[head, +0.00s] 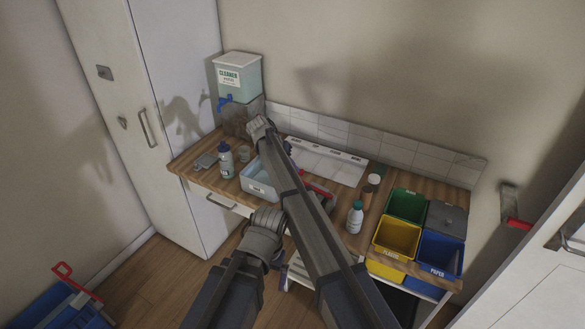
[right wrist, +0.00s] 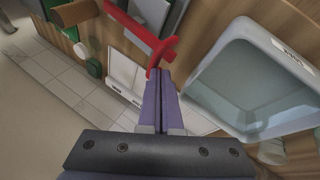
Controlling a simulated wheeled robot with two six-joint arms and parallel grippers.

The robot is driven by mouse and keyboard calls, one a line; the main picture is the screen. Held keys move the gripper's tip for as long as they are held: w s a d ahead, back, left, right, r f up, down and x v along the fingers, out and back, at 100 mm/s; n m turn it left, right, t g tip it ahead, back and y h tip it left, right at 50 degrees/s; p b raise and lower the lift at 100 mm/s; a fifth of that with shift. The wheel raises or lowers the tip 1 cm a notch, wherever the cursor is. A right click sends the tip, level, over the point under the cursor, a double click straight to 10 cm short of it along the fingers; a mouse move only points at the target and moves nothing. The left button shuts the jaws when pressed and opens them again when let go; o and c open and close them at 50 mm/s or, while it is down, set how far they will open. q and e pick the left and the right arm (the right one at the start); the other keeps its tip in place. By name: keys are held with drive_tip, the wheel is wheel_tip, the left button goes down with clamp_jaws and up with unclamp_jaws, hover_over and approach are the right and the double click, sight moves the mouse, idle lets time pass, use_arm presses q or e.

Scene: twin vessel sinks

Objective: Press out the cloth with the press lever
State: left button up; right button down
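A red lever (right wrist: 142,32) crosses the top of the right wrist view, beside grey parts that look like the press. In the head view a red piece of it (head: 319,189) shows just right of my arm. My right gripper (right wrist: 160,72) has its purple fingers together, with the tips at the lever's red crosspiece. They overlap it in the picture; I cannot tell whether they pinch it or only touch it. My arms cover much of the press in the head view. I cannot make out the cloth.
A pale blue basin (head: 252,188) stands left of the lever. A white bottle (head: 355,217) and green (head: 407,204), yellow (head: 397,238) and blue (head: 441,252) bins stand at the right.

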use_arm(q)
drive_tip(key=shift+w+a+f, duration=0.1)
drive_tip(key=shift+a+f, duration=0.05)
drive_tip(key=shift+f, duration=0.05)
use_arm(e)
drive_tip(key=shift+w+a+f, duration=0.1)
drive_tip(key=shift+a+f, duration=0.05)
drive_tip(key=shift+f, duration=0.05)
use_arm(q)
drive_tip(key=shift+r, duration=0.15)
use_arm(e)
drive_tip(key=shift+r, duration=0.15)
